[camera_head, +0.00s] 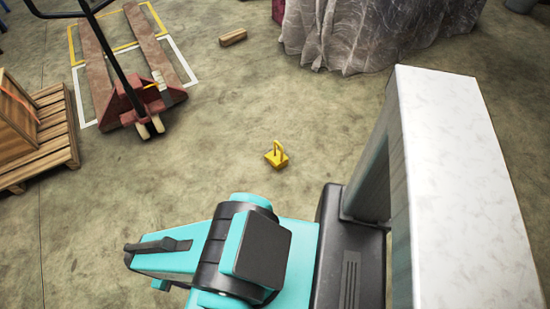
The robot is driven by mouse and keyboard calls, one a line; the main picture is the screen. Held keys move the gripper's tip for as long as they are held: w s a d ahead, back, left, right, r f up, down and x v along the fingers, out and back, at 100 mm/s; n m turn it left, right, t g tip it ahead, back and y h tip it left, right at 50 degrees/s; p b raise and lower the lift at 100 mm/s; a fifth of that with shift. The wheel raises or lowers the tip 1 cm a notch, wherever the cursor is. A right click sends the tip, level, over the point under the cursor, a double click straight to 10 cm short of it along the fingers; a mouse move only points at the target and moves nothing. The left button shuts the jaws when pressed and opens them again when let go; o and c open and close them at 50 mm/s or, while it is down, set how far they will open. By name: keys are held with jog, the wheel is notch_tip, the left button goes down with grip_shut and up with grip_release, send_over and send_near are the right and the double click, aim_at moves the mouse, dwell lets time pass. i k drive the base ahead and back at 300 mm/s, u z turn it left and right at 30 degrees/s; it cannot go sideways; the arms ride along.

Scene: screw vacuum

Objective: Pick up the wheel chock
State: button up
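A small yellow wheel chock (277,158) with an upright loop handle lies on the concrete floor, near the middle of the camera_head view. It stands clear of other objects. My teal and black arm shows at the bottom, on the near side of the chock, with floor between them. I make out no gripper fingers in this view, and nothing touches the chock.
A red pallet jack (125,104) stands at the upper left. A wooden pallet (58,137) with a crate lies at the left edge. A wood block (233,37) and a grey plastic-covered load (365,42) are farther back. Floor around the chock is clear.

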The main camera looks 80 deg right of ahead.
aim_at(278, 160)
jog(key=z, duration=0.5)
jog(key=i, duration=0.55)
jog(key=z, duration=0.75)
jog(key=i, duration=0.55)
jog(key=z, duration=0.35)
